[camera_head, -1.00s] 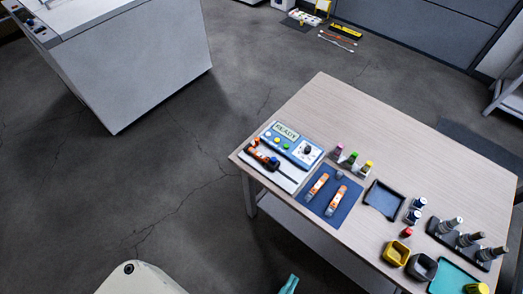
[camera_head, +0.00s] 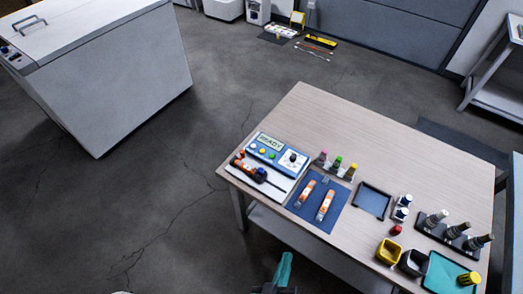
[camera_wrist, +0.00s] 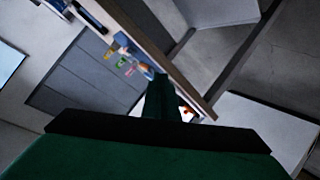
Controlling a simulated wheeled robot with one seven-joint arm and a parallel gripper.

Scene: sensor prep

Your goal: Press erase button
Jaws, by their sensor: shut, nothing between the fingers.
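A blue-and-white device (camera_head: 280,164) lies at the left corner of the wooden table in the head view. It has a display reading READY (camera_head: 271,142), a dark knob (camera_head: 293,157) and small coloured buttons, among them a yellow one (camera_head: 262,152) and a green one (camera_head: 274,155). The lettering is too small to tell which is erase. My gripper (camera_head: 284,268) has teal fingers, shut and empty, at the bottom of the head view, in front of the table's near edge and apart from the device. The green fingers also show in the wrist view (camera_wrist: 164,98).
An orange-and-black tool (camera_head: 250,170) lies in front of the device. A blue mat (camera_head: 310,218) with two orange-and-white tools is right of it. Small bottles (camera_head: 337,164), a dark tray (camera_head: 372,200) and yellow cup (camera_head: 390,251) stand further right. Floor left of the table is clear.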

